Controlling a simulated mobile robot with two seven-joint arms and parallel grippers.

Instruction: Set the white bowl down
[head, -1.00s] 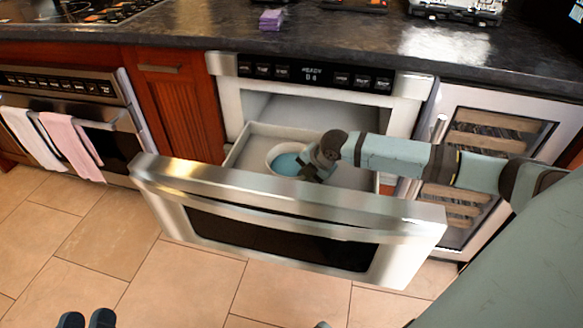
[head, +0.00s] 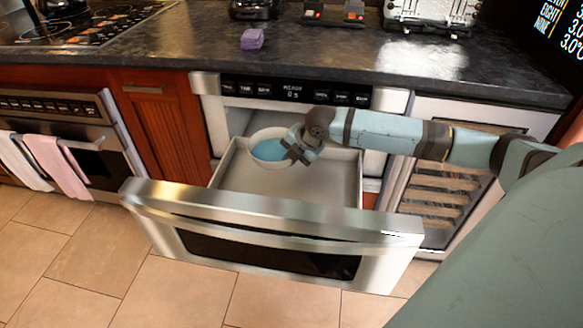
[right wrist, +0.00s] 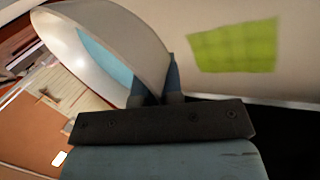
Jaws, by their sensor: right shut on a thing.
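The white bowl (head: 252,137), blue inside, is at the back left of the open microwave drawer (head: 340,190). It looks lifted above the drawer floor. My right gripper (head: 292,150) is shut on the right side of its rim. In the right wrist view the bowl (right wrist: 130,30) is tilted in the picture, with its wall between the fingertips (right wrist: 158,92). The fingers hide part of the rim. My left gripper is not in view.
The drawer's steel front (head: 270,225) stands out over the tiled floor. The dark counter (head: 330,60) above holds a purple block (head: 252,39) and appliances. The drawer floor right of the bowl is clear. A green patch (right wrist: 235,46) shows on a pale surface in the wrist view.

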